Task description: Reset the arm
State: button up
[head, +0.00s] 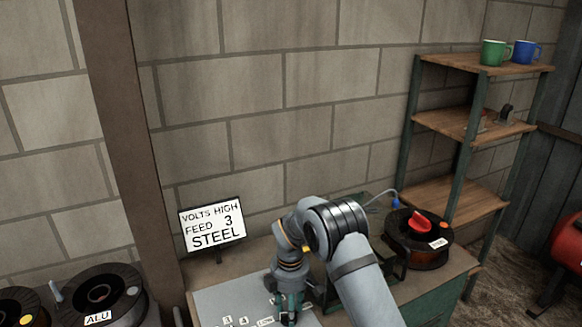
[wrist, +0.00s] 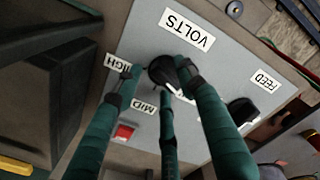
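My gripper (head: 290,312) points down over the grey control panel (head: 215,297) in the head view; my arm hides part of the panel. In the wrist view my gripper (wrist: 160,78) has its teal fingers spread around the black volts knob (wrist: 160,70), below the VOLTS label (wrist: 187,29). The left finger stands apart from the knob, by the HIGH label (wrist: 118,66). The right finger overlaps the knob's edge; contact is unclear. The MID label (wrist: 144,106) is beside the middle finger. A black feed knob (wrist: 241,111) sits to the right, near the FEED label (wrist: 265,81).
A sign (head: 212,228) reads VOLTS HIGH, FEED 3, STEEL. A red switch (wrist: 124,131) is on the panel. A wire spool (head: 431,256) stands right of my arm, an ALU spool (head: 100,293) at left. A shelf (head: 470,122) holds a green mug (head: 493,53) and blue mug (head: 524,53).

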notch_tip(320, 180, up, 12)
jog(key=shift+m, duration=0.4)
notch_tip(320, 180, down, 12)
jog(key=shift+f, duration=0.1)
jog(key=m+b, duration=0.1)
jog(key=m, duration=0.2)
jog(key=shift+s+d+m, duration=0.1)
jog(key=shift+s+m, duration=0.05)
jog(key=shift+m, duration=0.25)
jog(key=m, duration=0.2)
jog(key=shift+m+b, duration=0.3)
jog(key=shift+b, duration=0.1)
jog(key=m+b, duration=0.1)
jog(key=m, duration=0.5)
jog(key=shift+s, duration=0.2)
jog(key=shift+m, duration=0.5)
jog(key=shift+r, duration=3)
